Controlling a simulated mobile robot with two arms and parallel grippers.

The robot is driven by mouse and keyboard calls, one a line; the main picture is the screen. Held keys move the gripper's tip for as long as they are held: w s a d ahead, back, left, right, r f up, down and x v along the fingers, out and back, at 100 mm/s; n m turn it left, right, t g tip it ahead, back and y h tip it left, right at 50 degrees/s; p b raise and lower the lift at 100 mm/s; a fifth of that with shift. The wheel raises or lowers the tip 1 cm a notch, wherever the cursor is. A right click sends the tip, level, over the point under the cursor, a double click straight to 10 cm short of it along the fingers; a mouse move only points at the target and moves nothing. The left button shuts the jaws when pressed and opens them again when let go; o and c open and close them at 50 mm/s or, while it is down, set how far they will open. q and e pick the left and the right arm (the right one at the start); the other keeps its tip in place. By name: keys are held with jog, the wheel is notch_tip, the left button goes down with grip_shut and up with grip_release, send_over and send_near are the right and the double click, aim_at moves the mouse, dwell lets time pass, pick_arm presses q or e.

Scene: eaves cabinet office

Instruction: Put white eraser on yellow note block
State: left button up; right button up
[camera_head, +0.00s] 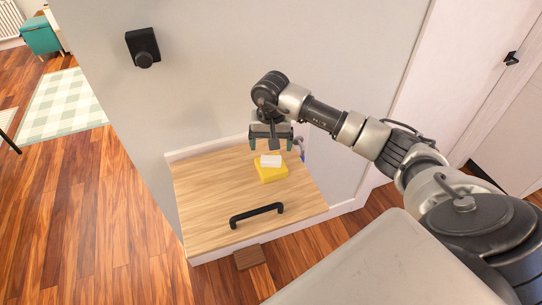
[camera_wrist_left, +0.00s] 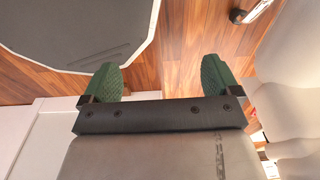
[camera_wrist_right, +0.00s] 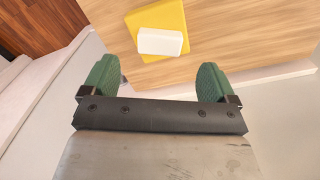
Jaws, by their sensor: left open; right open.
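The white eraser (camera_head: 270,161) lies on top of the yellow note block (camera_head: 271,174) on the wooden cabinet top. In the right wrist view the eraser (camera_wrist_right: 161,41) rests on the yellow block (camera_wrist_right: 160,17), near the block's edge. My right gripper (camera_head: 271,146) is open and empty just behind the eraser, apart from it; its green fingers (camera_wrist_right: 157,82) also show in the right wrist view. My left gripper (camera_wrist_left: 160,82) is open and empty in the left wrist view, over floor, away from the objects. The left arm is not in the head view.
The wooden top (camera_head: 210,198) has a black handle (camera_head: 257,214) near its front edge and clear room at left. A wall (camera_head: 215,70) with a black fixture (camera_head: 143,46) stands behind it. A small brown block (camera_head: 249,257) is below the front edge.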

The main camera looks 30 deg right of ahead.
aim_at(271, 159)
notch_tip(271, 159, up, 6)
jog(key=shift+f+b, duration=0.1)
jog(key=shift+b, duration=0.3)
